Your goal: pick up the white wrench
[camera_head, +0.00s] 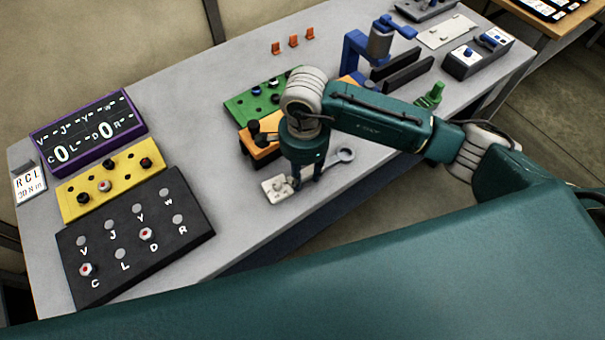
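The white wrench (345,155) lies on the grey bench, its round ring end showing just right of my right gripper. Its handle runs left toward the fingers, and the rest is hidden behind them. My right gripper (307,179) points down from above, with its two fingers apart and their tips low over the bench near the handle. I cannot tell whether the fingers touch the wrench. My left gripper is not in view.
A small white plate (276,190) lies left of the fingertips. Orange (262,153) and green (240,107) blocks stand behind the gripper. Black (140,262), yellow (75,205) and purple (45,142) boards fill the left. A blue clamp fixture (355,48) stands at the back.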

